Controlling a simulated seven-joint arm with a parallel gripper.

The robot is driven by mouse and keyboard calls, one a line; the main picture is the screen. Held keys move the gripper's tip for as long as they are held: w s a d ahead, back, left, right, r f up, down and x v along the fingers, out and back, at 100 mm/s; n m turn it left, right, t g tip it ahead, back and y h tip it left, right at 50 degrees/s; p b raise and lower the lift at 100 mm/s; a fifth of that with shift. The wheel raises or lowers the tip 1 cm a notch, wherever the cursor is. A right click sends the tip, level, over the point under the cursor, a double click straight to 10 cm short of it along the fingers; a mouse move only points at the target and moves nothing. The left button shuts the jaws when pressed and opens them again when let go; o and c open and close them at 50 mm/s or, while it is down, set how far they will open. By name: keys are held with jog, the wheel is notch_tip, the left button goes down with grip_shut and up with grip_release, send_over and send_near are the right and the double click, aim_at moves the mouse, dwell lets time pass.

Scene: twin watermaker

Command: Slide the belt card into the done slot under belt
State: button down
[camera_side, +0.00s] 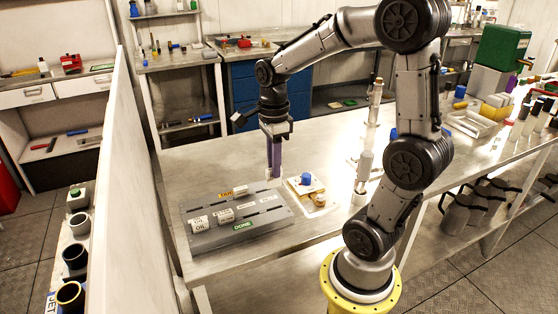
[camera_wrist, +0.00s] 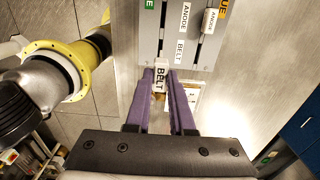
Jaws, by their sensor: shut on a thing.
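My gripper (camera_wrist: 160,74) has purple fingers shut on the white belt card (camera_wrist: 160,79), whose lettering reads BELT. In the side view, my gripper (camera_side: 274,174) points down near the right end of the grey card board (camera_side: 265,220); the card is hard to make out there. In the wrist view, the card is close to the board's near edge, in line with the left, DONE-side slot (camera_wrist: 162,35). A white BELT label (camera_wrist: 180,51) lies between the two slot rows. The green DONE label (camera_side: 243,226) is at the board's front. I cannot tell the card's height above the board.
An anode card (camera_wrist: 209,20) stands in the DUE-side slot, near the orange DUE label (camera_wrist: 223,8). An oil card (camera_side: 199,223) is at the board's left. A pale tray with a blue-capped item (camera_side: 305,178) sits right of the board. Bench in front is clear.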

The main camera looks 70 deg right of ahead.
aim_at(274, 183)
jog(key=shift+f, duration=2.95)
jog(key=shift+f, duration=1.8)
jog(key=c, duration=0.7)
grip_release()
notch_tip(274, 183, up, 14)
jog(key=shift+f, duration=0.1)
